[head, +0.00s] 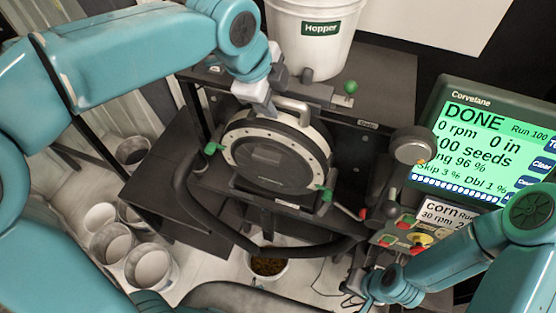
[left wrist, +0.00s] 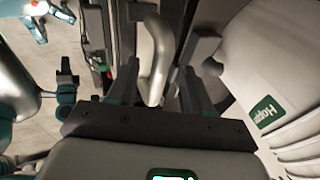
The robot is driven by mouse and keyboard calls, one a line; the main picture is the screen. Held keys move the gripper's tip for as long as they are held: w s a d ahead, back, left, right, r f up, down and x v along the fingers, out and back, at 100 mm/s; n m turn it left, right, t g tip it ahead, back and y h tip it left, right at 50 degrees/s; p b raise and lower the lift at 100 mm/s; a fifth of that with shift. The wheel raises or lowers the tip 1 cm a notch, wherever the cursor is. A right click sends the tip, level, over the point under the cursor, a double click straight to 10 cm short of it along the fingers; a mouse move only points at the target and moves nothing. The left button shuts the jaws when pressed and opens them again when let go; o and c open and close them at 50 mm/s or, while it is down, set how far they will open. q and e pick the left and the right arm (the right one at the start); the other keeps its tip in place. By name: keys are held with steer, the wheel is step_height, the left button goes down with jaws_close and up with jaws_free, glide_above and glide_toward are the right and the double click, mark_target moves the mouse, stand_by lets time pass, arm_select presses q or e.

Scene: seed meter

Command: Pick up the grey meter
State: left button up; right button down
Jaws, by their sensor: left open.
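The grey meter (head: 272,157), a round disc housing with a pale rim, sits upright in the dark stand. Its pale bar handle (head: 295,112) is on top. My left gripper (head: 268,108) is at the handle, just below the hopper. In the left wrist view the handle (left wrist: 158,55) stands between the two spread fingers of my left gripper (left wrist: 160,90), with gaps beside it.
A white hopper bucket (head: 312,48) stands on the dark stand (head: 385,85) above the meter. A green display (head: 492,135) reads DONE. A control box (head: 408,232) is to the right. Several metal cups (head: 112,246) stand at lower left. A seed-filled cup (head: 266,268) is below the meter.

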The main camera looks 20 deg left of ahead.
arm_select(q)
steer(key=shift+w+d+f, duration=0.1)
steer(key=shift+w+f, duration=0.1)
steer(key=shift+f, duration=0.15)
steer(key=shift+s, duration=0.2)
steer(key=shift+s+a+r, duration=0.1)
steer(key=shift+a, duration=0.1)
steer(key=c, duration=0.3)
steer(key=shift+d, duration=0.1)
jaws_close()
steer(key=shift+f, duration=0.25)
steer(key=shift+r, duration=0.25)
